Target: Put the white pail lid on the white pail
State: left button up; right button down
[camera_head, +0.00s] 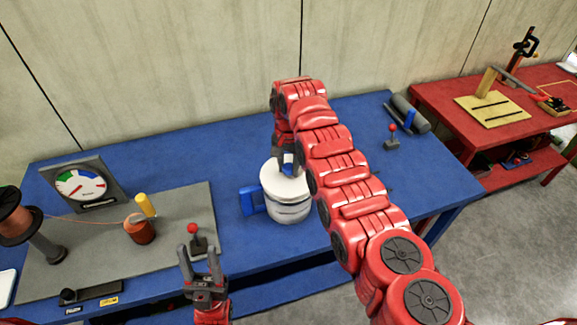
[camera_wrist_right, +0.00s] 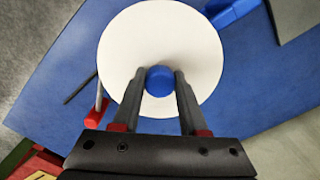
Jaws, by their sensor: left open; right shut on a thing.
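The white pail (camera_head: 289,213) stands on the blue table with a blue handle (camera_head: 252,201) on its left side. The white pail lid (camera_head: 272,182) is level over the pail's mouth and covers it from view; I cannot tell whether it rests on the rim or hovers just above. My right gripper (camera_head: 287,160) reaches down from above and is shut on the lid's blue knob. In the right wrist view the fingers (camera_wrist_right: 160,84) hold the knob at the middle of the white lid (camera_wrist_right: 165,35). My left gripper (camera_head: 201,258) is open and empty near the table's front edge.
A grey mat (camera_head: 110,250) at left holds a dial gauge (camera_head: 80,186), an orange spool (camera_head: 139,229), a yellow cylinder (camera_head: 145,204) and a red-knobbed lever (camera_head: 197,240). Another lever (camera_head: 392,138) and a grey roller (camera_head: 410,114) are at back right. A red table (camera_head: 450,97) stands beyond.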

jog(key=shift+f, duration=0.25)
jog(key=shift+c, duration=1.8)
grip_release()
jog(key=shift+r, duration=0.1)
